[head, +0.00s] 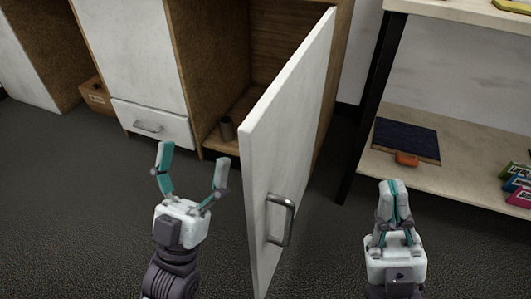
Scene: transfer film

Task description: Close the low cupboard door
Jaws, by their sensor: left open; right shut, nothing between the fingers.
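The low cupboard door (291,130) is white and stands wide open, swung out toward me. Its metal handle (279,220) is on the face turned to the right. The cupboard (211,60) behind it is brown wood, with its inside partly hidden by the door. My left gripper (192,165) is open and empty, to the left of the door, on its inner side. My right gripper (393,186) is shut and empty, to the right of the door and apart from the handle.
A closed white drawer (152,126) is at left, and a cardboard box (96,96) further left. A shelf unit (455,175) with a dark-legged frame stands at right, holding a blue clipboard-like item (405,137). Dark floor is free in front.

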